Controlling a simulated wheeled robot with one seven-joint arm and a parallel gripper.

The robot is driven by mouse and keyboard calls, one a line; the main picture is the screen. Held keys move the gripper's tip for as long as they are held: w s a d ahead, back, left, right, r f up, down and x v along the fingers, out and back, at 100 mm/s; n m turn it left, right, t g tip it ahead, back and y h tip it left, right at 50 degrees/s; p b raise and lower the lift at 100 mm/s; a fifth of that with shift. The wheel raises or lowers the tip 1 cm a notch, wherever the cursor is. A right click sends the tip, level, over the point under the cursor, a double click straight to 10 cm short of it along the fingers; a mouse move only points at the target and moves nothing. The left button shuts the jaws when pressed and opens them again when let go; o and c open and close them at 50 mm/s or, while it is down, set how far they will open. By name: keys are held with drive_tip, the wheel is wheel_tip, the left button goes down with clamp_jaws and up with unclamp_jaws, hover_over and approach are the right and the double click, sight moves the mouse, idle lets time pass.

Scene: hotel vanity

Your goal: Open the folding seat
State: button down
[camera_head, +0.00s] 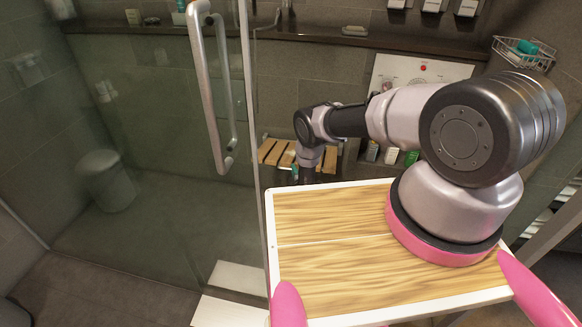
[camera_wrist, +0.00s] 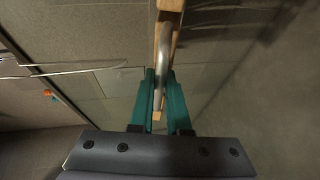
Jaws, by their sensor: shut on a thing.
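The folding seat (camera_head: 271,152) has several light wooden slats and a metal frame. It is at the wall in the shower area, in the middle of the head view, partly behind my arm. I cannot tell its exact tilt. In the wrist view, the teal fingers of my gripper (camera_wrist: 161,78) are shut on the seat's curved metal bar (camera_wrist: 163,55). The wood of the seat (camera_wrist: 171,5) shows edge-on above them, with a small piece just below. The contact is hidden in the head view.
A glass door with a long metal handle (camera_head: 221,95) stands left of my arm. A grey bin (camera_head: 105,181) shows behind the glass. Small bottles (camera_head: 391,155) stand right of the seat. A wire basket (camera_head: 524,53) hangs at upper right. The floor behind the glass is mostly clear.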

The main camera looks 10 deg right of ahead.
drive_tip(key=shift+w+d, duration=0.1)
drive_tip(key=c, duration=0.9)
unclamp_jaws()
drive_tip(key=shift+a, duration=0.25)
drive_tip(key=shift+s, duration=0.2)
drive_tip(key=s, duration=0.3)
drive_tip(key=s+r, duration=0.1)
drive_tip(key=s, duration=0.3)
drive_tip(key=s+d+r, duration=0.1)
drive_tip(key=s, duration=0.2)
drive_tip(key=shift+s, duration=0.4)
